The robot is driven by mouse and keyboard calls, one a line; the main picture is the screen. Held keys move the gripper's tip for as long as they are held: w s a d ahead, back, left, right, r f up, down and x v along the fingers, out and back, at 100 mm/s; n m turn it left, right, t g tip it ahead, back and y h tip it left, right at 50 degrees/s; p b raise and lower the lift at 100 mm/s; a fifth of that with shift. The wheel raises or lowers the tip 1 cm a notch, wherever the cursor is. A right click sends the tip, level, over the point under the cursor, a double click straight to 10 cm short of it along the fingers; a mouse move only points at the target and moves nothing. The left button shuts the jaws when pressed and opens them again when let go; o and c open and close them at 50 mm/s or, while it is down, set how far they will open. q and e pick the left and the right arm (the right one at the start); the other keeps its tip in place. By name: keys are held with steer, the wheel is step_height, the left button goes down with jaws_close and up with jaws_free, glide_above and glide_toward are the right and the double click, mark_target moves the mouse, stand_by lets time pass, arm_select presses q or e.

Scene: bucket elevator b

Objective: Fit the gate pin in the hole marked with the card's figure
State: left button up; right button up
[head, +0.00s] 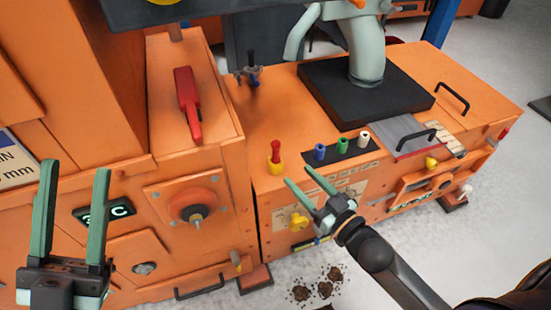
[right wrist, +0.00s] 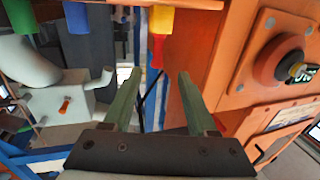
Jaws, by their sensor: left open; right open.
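A red-topped pin (head: 275,152) stands upright in a yellow collar (head: 276,168) on the orange bench. It shows upside down in the right wrist view as a red shaft (right wrist: 157,50) under a yellow cylinder (right wrist: 162,20). I cannot tell whether it is the gate pin. No card figure or marked hole is legible. My right gripper (head: 298,175) is open and empty, in front of the bench's near edge, just right of the red-topped pin in the picture. My left gripper (head: 75,168) is open and empty at the far left, in front of the orange cabinet.
Blue (head: 320,151), green (head: 342,145) and white (head: 364,138) pegs stand on a dark strip. A red-handled tool (head: 187,103) lies on the left ledge. A red-ringed knob (head: 196,205) protrudes from the cabinet. Dark clumps (head: 325,288) lie on the floor.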

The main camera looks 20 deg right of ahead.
mark_target(278, 153)
steer(key=b+x, duration=0.1)
steer(key=x, duration=0.6)
steer(key=b+x, duration=0.2)
steer(key=shift+w+d+f, duration=0.15)
steer(key=shift+w+f, duration=0.2)
steer(key=shift+w, duration=0.05)
steer(key=shift+w+a+r+b, duration=0.1)
steer(key=shift+w+a+b, duration=0.2)
steer(key=shift+w, duration=0.35)
arm_select(q)
steer(key=f, duration=0.4)
steer(key=shift+w+d+f, duration=0.1)
steer(key=shift+d, duration=0.1)
steer(key=shift+n, duration=0.3)
arm_select(e)
jaws_close()
